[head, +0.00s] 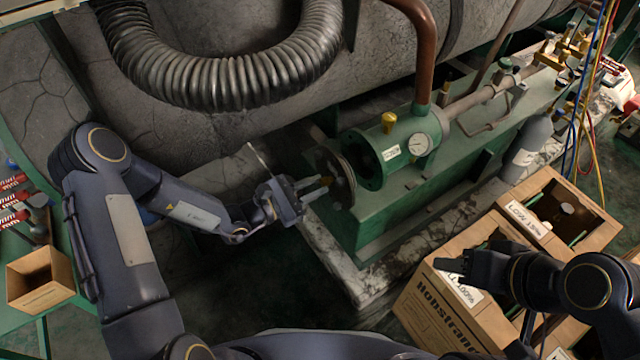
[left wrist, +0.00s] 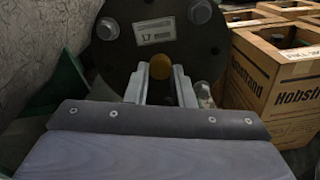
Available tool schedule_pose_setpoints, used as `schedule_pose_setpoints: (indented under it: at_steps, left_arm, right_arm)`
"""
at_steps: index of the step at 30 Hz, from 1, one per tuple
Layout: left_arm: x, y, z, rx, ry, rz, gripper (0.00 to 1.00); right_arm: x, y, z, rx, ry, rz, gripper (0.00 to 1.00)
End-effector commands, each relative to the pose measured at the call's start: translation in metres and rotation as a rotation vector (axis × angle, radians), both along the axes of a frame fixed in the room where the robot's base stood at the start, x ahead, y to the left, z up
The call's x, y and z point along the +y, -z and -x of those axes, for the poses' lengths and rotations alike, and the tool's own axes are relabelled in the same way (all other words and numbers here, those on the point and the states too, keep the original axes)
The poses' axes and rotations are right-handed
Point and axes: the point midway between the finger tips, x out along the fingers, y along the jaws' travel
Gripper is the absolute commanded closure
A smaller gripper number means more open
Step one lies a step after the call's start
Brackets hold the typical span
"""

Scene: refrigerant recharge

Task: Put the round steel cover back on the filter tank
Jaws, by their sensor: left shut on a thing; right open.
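The green filter tank (head: 402,160) lies on its side on a green base, with its dark open end and flange (head: 360,160) facing left. The round steel cover (head: 346,180) is upright just left of that end, overlapping it in the picture; a narrow gap seems to show. My left gripper (head: 318,186) is shut on the cover's brass knob. In the left wrist view the cover (left wrist: 206,45) looks dark, with bolt heads and a label, and the knob (left wrist: 160,67) sits between the fingers. The cover hides the tank mouth there. My right gripper (head: 447,265) is open and empty.
Open cardboard boxes (head: 425,300) stand at the lower right, below my right gripper. A grey cylinder (head: 527,148) and coloured hoses (head: 590,90) are at the right. A ribbed duct (head: 235,82) hangs above.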

Motion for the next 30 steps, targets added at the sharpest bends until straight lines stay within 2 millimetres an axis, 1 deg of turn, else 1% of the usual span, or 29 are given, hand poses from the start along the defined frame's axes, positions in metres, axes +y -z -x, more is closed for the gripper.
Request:
schedule_pose_setpoints:
  at_steps: [5,19,24,30]
  left_arm:
    - [0.001,0.005,-0.008,-0.025,-0.049,0.028,1.00]
    - [-0.033,0.005,-0.032,-0.027,-0.048,0.027,1.00]
    - [-0.037,0.005,-0.036,-0.026,-0.049,0.027,1.00]
    - [-0.038,0.004,-0.036,-0.026,-0.049,0.027,1.00]
  right_arm:
    - [0.000,0.002,0.000,0.000,0.000,0.000,0.56]
    - [0.000,0.011,0.000,0.000,0.000,0.000,0.56]
    - [0.000,0.012,0.000,0.000,0.000,0.000,0.56]
    - [0.000,0.012,0.000,0.000,0.000,0.000,0.56]
